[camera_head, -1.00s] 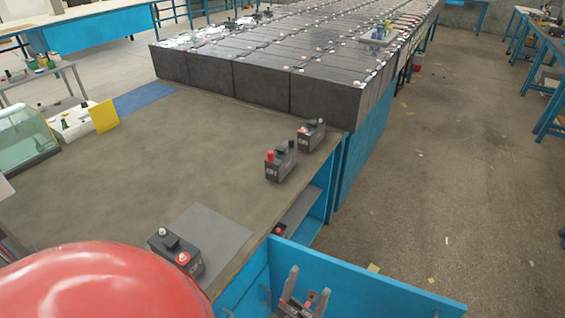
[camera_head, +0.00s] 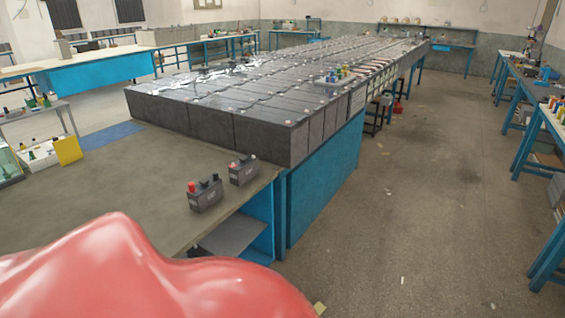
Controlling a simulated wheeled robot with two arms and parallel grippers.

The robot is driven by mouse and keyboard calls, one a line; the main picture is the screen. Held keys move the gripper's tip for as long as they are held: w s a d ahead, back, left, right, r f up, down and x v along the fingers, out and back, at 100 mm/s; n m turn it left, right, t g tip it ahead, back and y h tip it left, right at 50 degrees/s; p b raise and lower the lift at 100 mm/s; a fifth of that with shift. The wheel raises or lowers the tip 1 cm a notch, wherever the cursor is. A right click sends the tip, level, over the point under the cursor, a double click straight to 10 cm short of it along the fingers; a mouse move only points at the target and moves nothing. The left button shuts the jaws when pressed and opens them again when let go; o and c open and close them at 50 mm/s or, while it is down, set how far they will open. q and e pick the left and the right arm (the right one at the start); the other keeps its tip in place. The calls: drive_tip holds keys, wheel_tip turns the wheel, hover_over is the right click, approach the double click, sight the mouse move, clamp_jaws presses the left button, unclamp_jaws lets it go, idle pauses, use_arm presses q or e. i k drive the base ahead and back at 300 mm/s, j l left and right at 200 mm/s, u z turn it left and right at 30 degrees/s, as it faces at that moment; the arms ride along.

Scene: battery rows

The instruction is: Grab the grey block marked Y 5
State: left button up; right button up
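Two small grey blocks stand upright near the right edge of the worktable (camera_head: 110,190). The nearer block (camera_head: 206,198) has a red cap and dark caps on top. The farther block (camera_head: 243,172) stands just behind it to the right, with a small red part and a dark cap. Both carry pale markings on the front, too small to read, so I cannot tell which one is Y 5. Neither of my grippers is in view.
Long rows of dark batteries (camera_head: 215,130) fill the bench behind the table. A yellow card (camera_head: 68,150) and a white box (camera_head: 38,158) are at the left. A glossy red shape covers the bottom left. The floor on the right (camera_head: 430,220) is open.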

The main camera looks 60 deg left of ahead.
sight(208, 191)
drive_tip(key=i+l+z, duration=0.1)
drive_tip(key=i+l, duration=0.15)
drive_tip(key=i, duration=0.25)
drive_tip(key=i+l+z, duration=0.1)
drive_tip(key=i+l, duration=0.15)
drive_tip(key=i, duration=0.25)
drive_tip(key=i+u, duration=0.95)
drive_tip(key=u, duration=0.15)
drive_tip(key=i+j+u, duration=0.15)
drive_tip(key=i+u, duration=0.55)
drive_tip(key=u, duration=0.15)
drive_tip(key=i+u, duration=0.45)
drive_tip(key=i+l+u, duration=0.2)
drive_tip(key=u, duration=0.25)
drive_tip(key=i, duration=0.05)
